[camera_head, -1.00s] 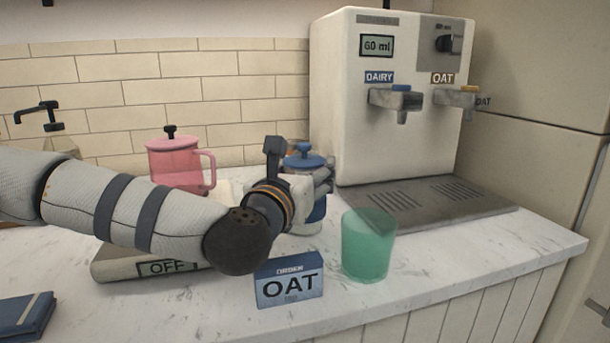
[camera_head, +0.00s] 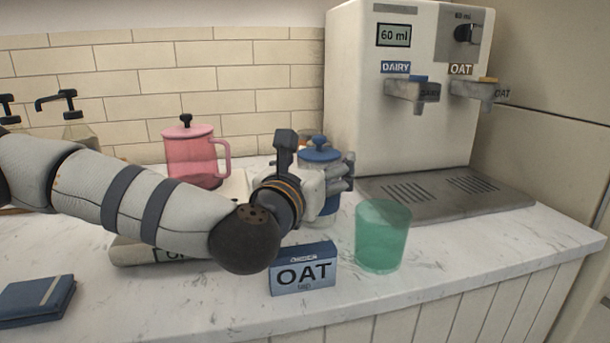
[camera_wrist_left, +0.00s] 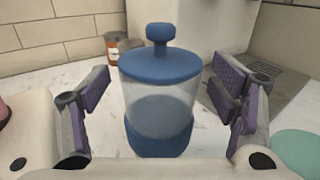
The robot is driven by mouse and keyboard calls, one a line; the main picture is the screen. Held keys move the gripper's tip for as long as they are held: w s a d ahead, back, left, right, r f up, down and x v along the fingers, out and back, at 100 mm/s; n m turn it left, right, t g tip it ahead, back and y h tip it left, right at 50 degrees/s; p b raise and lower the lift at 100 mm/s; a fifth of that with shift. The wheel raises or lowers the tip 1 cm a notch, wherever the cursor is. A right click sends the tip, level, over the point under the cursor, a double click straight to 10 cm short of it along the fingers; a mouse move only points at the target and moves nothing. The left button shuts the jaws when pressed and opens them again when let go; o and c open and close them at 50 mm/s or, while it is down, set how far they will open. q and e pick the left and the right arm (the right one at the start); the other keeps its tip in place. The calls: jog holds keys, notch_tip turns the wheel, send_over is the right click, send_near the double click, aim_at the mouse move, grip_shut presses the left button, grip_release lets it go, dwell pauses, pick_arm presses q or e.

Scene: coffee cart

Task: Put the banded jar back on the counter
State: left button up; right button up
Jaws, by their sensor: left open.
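The banded jar (camera_head: 320,154) has a blue knobbed lid, a clear body and a blue lower band. It appears upright on the marble counter, left of the machine's drip tray; its foot is hidden. In the left wrist view the jar (camera_wrist_left: 160,95) is between the two spread fingers, with a visible gap on each side. My left gripper (camera_head: 338,178) is open around the jar and partly covers it in the head view. My right gripper is not in view.
A green cup (camera_head: 382,237) and an OAT box (camera_head: 303,270) stand in front of the jar. A pink lidded pitcher (camera_head: 190,155) is behind my arm. The milk dispenser (camera_head: 400,120) stands right. A blue notebook (camera_head: 35,300) lies front left. Small brown jar (camera_wrist_left: 118,48) behind.

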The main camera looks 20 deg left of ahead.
pick_arm(q)
jog(key=s+p, duration=0.4)
jog(key=s, duration=0.6)
jog(key=shift+s, duration=0.25)
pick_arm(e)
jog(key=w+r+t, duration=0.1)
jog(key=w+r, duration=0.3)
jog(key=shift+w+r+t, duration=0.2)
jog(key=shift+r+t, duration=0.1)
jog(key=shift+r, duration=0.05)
pick_arm(q)
jog(key=shift+f, duration=0.1)
